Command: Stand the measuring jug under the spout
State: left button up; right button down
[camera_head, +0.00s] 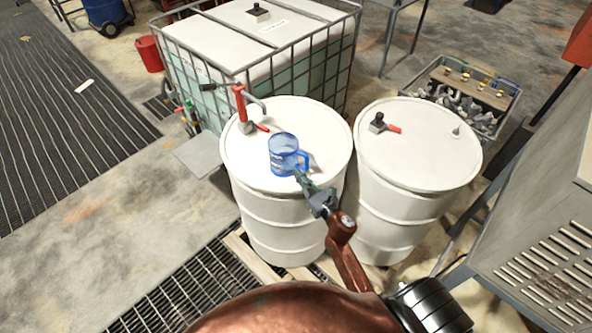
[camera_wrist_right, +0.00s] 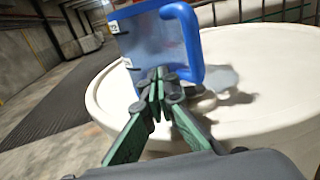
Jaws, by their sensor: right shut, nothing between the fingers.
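The measuring jug (camera_head: 283,156) is clear blue with a blue handle on its right side. It appears upright over the top of the left white drum (camera_head: 285,212). It also shows large in the right wrist view (camera_wrist_right: 145,45). A red hand pump (camera_head: 241,108) with a grey curved spout (camera_head: 259,103) rises from the drum's far left part. The jug is nearer to me and right of the spout, apart from it. My right gripper (camera_head: 300,176) is shut and empty, its tips close to the jug's handle side; I cannot tell if they touch it. My left gripper is out of view.
A second white drum (camera_head: 411,160) with a black and red valve (camera_head: 380,124) stands to the right. A caged white tank (camera_head: 262,40) is behind. A crate of metal parts (camera_head: 465,95) stands at the back right. The drum top's near part is free.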

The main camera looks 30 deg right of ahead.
aim_at(291, 167)
jog(key=shift+w+a, duration=0.15)
jog(key=shift+w, duration=0.95)
jog(key=w+b, duration=0.1)
jog(key=w, duration=0.2)
jog(key=shift+a+f+b, duration=0.15)
jog(key=shift+a+b, duration=0.05)
jog(key=shift+b, duration=0.2)
jog(key=shift+w, duration=0.2)
jog(key=shift+s, duration=0.1)
jog(key=shift+s, duration=0.1)
